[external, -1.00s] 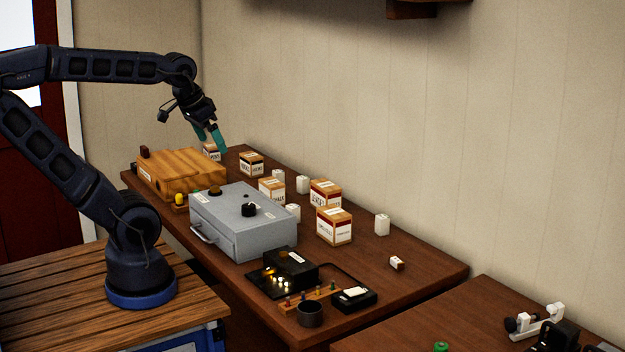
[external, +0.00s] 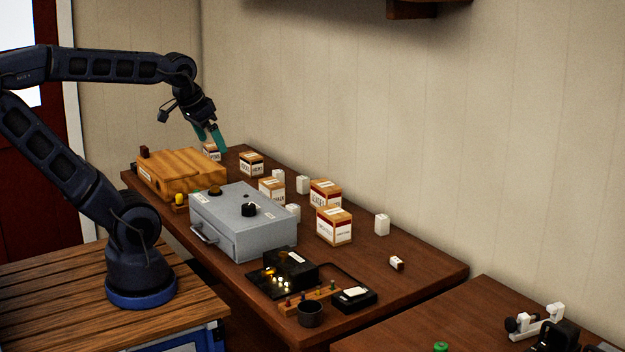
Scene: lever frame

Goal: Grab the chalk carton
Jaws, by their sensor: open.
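Several tan cartons with white labels and dark red bands stand on the brown table. The one behind the grey box (external: 271,190) seems to carry the word chalk, but the print is too small to be sure. Other cartons stand at the far end (external: 251,164), partly hidden under my fingers (external: 211,154), and to the right (external: 325,193) and (external: 333,226). My gripper (external: 211,139) is open with teal fingers pointing down, over the table's far end. It appears empty, up and left of the likely chalk carton and apart from it.
A grey metal box (external: 242,222) and a wooden box (external: 180,174) fill the table's near left side. White blocks (external: 303,184) stand among the cartons. A black device (external: 290,268) and a dark cup (external: 310,313) are in front.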

